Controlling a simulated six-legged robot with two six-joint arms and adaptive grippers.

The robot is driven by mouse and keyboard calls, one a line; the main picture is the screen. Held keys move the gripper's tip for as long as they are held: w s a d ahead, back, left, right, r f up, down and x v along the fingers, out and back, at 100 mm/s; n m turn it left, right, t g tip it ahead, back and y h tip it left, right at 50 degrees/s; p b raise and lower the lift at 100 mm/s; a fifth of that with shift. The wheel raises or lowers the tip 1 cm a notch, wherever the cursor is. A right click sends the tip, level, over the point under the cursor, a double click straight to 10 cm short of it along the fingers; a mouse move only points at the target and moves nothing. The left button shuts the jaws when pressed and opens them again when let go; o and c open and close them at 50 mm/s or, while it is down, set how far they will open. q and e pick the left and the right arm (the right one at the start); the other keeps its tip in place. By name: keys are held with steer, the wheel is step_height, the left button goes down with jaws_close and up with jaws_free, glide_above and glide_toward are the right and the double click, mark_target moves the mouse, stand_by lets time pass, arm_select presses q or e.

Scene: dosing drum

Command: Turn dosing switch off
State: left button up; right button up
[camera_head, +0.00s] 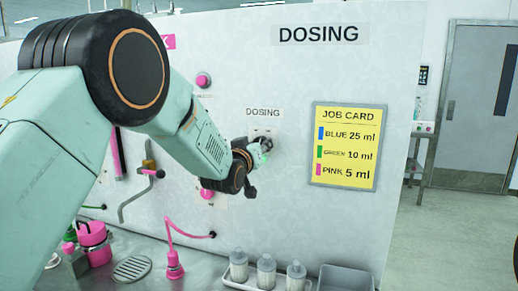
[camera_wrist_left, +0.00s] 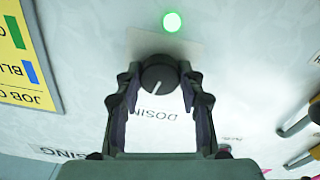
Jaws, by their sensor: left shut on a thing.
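The dosing switch is a round black knob with a white pointer line (camera_wrist_left: 159,76). In the left wrist view the pointer slants down and slightly left. My left gripper (camera_wrist_left: 158,82) has its two fingers on either side of the knob and is shut on it. A green lamp (camera_wrist_left: 171,22) glows by the switch. In the head view my left gripper (camera_head: 260,152) is against the panel under the small DOSING label (camera_head: 263,112) and mostly hides the knob. My right gripper is in neither view.
The yellow job card (camera_head: 347,146) hangs right of the switch. Pink fittings and pipes, such as a pink button (camera_head: 203,80), are on the panel to the left. Several bottles (camera_head: 266,271) and a grey bin (camera_head: 346,279) stand on the counter below.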

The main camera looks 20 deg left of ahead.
arm_select(q)
steer(key=shift+n+b, duration=0.55)
steer(key=shift+n, duration=3.65)
steer(key=shift+a, duration=0.1)
steer(key=o, duration=1.2)
steer(key=shift+s+a+r, duration=0.1)
steer(key=shift+s+r, duration=0.05)
steer(key=shift+s, duration=0.15)
steer(key=s, duration=1.1)
steer(key=shift+s+a, duration=0.1)
steer(key=shift+s, duration=0.25)
